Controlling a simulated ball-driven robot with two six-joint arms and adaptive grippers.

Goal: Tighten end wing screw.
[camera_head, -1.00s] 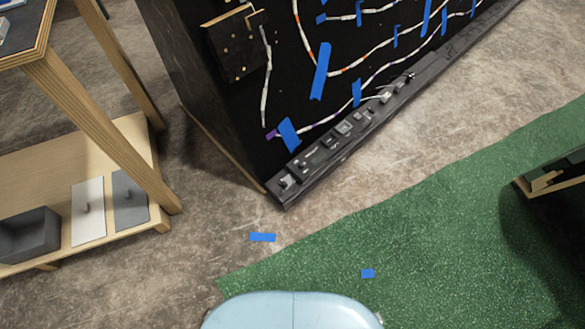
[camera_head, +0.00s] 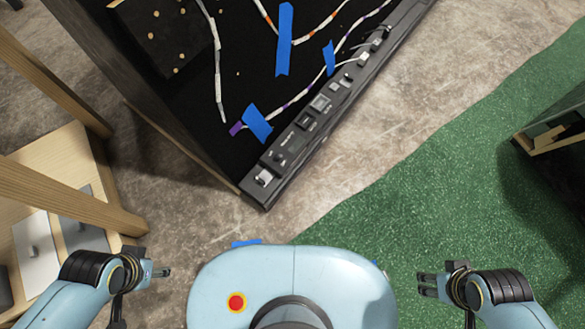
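The dark console rail (camera_head: 325,118) runs along the bottom edge of the black panel, slanting from lower left to upper right. A small pale fitting (camera_head: 263,178) sits at its near end; I cannot tell for sure whether it is the end wing screw. Several more small fittings line the rail. My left gripper (camera_head: 163,272) is at the lower left, empty and apart from the rail; its finger gap is too small to judge. My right gripper (camera_head: 424,285) is at the lower right, with two fingers apart and nothing between them, well away from the rail.
The black panel (camera_head: 185,95) carries white cable strands and blue tape strips (camera_head: 285,40). A wooden shelf unit (camera_head: 60,165) stands at the left. A green mat (camera_head: 440,210) covers the floor at right, with a dark wood-edged object (camera_head: 550,140) on the far right. Bare floor lies before the rail.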

